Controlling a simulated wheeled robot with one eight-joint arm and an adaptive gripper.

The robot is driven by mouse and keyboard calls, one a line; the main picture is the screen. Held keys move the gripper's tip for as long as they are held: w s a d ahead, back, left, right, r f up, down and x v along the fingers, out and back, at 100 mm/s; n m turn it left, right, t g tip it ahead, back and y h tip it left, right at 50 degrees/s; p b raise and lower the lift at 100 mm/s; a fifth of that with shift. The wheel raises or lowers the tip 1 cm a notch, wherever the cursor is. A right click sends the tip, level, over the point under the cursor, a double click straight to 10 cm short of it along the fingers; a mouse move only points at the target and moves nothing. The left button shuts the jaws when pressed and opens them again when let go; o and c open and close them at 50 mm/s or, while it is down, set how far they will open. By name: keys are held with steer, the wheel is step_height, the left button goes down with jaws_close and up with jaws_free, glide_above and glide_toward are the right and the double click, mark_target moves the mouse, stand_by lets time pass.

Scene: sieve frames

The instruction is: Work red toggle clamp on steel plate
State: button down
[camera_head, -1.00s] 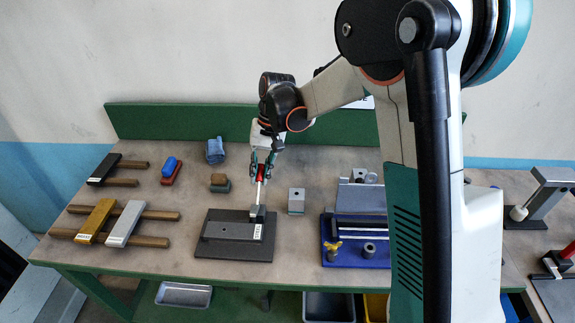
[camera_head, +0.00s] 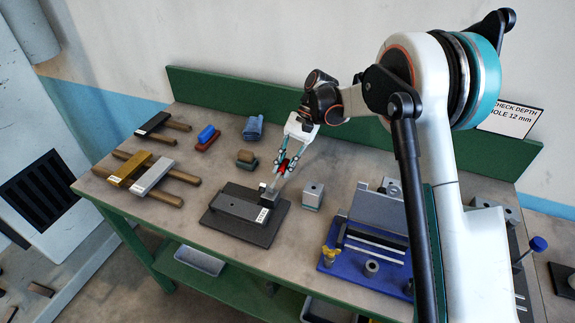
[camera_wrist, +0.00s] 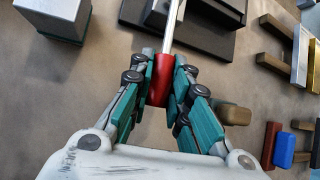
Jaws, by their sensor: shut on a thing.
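The red toggle clamp handle (camera_wrist: 161,82) is between the teal fingers of my gripper (camera_wrist: 163,85), which is shut on it in the wrist view. In the head view my gripper (camera_head: 288,160) also shows around the red grip (camera_head: 283,167). A bare metal lever (camera_wrist: 174,25) runs from the red grip to the clamp's grey base block (camera_head: 268,193). The lever is tilted up and away from the plate. The dark steel plate (camera_head: 243,230) lies flat on the bench with a grey bar (camera_head: 236,207) on it. The clamp's jaw end is too small to make out.
A small grey block (camera_head: 313,194) stands right of the plate. A blue fixture (camera_head: 350,268) with a yellow knob is farther right.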

steer(key=c, duration=1.5)
jaws_free()
steer(key=shift+v, duration=3.75)
steer(key=shift+f, duration=0.1)
